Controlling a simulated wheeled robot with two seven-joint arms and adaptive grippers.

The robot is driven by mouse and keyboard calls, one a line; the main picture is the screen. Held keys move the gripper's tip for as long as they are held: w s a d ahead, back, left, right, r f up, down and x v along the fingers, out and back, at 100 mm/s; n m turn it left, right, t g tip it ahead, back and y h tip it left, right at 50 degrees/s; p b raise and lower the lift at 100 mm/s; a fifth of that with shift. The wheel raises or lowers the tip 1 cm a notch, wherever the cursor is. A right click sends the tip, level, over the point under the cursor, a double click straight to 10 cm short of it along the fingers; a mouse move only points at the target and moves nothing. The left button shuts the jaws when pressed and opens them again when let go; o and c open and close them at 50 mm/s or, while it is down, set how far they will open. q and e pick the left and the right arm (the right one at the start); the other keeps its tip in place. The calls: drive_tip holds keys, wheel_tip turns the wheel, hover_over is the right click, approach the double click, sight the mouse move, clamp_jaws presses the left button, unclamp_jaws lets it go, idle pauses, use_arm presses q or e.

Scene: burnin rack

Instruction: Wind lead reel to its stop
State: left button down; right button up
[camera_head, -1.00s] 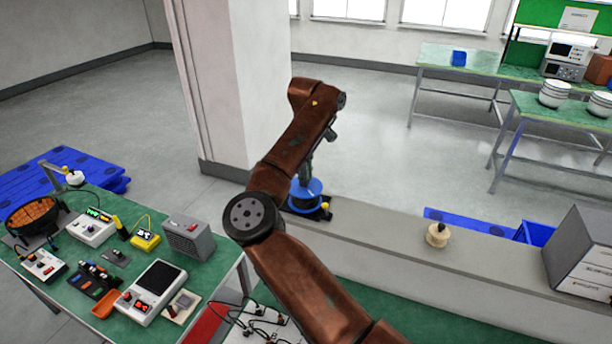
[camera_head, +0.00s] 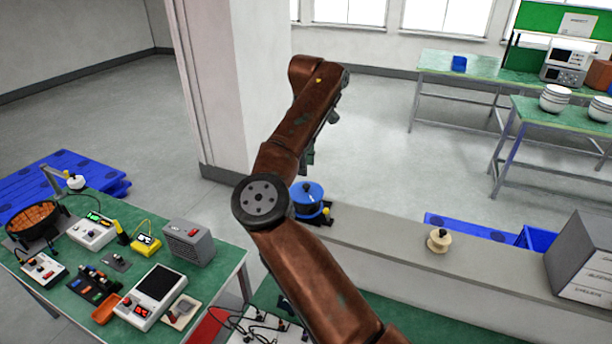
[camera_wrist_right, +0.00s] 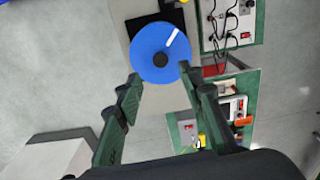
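The lead reel (camera_head: 309,197) is a blue round drum with a dark centre knob, on a dark base on the grey ledge beside the pillar. In the right wrist view the blue reel (camera_wrist_right: 160,42) shows from above with a white mark on its face. My right gripper (camera_wrist_right: 157,80) is open, its two green fingers spread apart with the reel just beyond their tips; nothing is between them. In the head view the right gripper (camera_head: 308,158) is partly hidden by my brown arm, above the reel and apart from it. My left gripper is not in view.
A green bench (camera_head: 222,258) at left holds meters, a soldering station and a grey box (camera_head: 188,243). A cream spool (camera_head: 438,240) stands on the ledge (camera_head: 385,245). The ledge between reel and spool is clear.

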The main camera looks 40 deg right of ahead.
wheel_tip(320, 180, up, 6)
drive_tip(key=shift+f, duration=0.25)
drive_tip(key=shift+f, duration=0.1)
idle(0.4)
